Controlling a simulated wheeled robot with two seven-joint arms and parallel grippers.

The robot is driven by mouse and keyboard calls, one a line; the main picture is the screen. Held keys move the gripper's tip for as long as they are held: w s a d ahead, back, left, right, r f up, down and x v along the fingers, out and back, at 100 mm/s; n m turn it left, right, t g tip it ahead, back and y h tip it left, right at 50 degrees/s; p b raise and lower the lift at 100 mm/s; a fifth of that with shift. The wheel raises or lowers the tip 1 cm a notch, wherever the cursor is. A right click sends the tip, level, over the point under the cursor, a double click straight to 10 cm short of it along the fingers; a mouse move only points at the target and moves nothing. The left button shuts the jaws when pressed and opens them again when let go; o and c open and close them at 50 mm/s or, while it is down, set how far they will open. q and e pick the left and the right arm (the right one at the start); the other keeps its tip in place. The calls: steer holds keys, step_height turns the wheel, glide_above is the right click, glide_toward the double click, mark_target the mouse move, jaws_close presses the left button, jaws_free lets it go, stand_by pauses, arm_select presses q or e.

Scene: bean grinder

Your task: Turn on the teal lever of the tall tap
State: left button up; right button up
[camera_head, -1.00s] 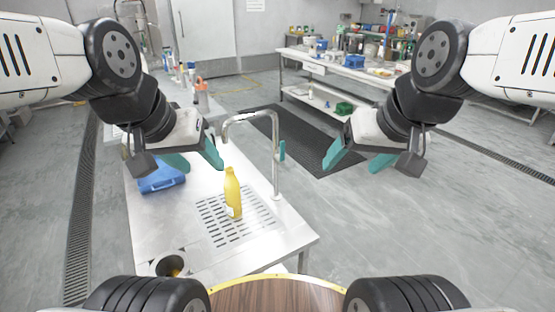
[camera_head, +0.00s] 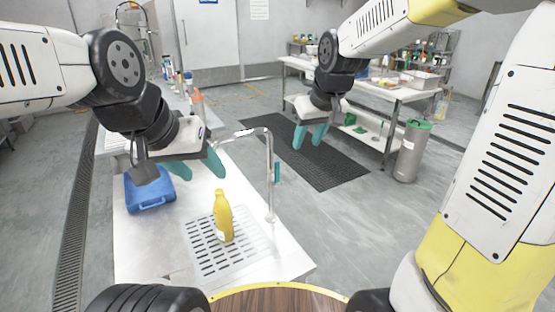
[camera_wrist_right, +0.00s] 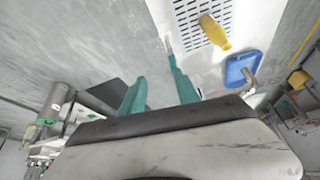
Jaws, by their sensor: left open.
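The tall tap (camera_head: 269,150) is a thin silver pipe standing at the right edge of the steel counter (camera_head: 150,235), its spout arching left. Its teal lever (camera_head: 277,172) is a small upright piece on the right side of the pipe. My right gripper (camera_head: 309,138) is open and empty, up and right of the lever, apart from it in the picture. My left gripper (camera_head: 200,175) is open and empty above the counter, left of the tap.
A yellow bottle (camera_head: 223,215) stands on the perforated drain area, below the spout. A blue tray (camera_head: 150,190) lies at the counter's left. A bench (camera_head: 380,90) and a grey bin with a green lid (camera_head: 411,155) stand beyond. Floor right of the tap is clear.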

steer(key=n+g, duration=0.1)
steer(key=n, duration=0.1)
glide_above(278, 162)
steer(key=s+d, duration=0.1)
steer(key=s, duration=0.1)
step_height(278, 162, down, 8)
steer(key=r, duration=0.1)
steer(key=x, duration=0.8)
steer(key=shift+s+d+f, duration=0.1)
steer(key=shift+c, duration=0.2)
jaws_close()
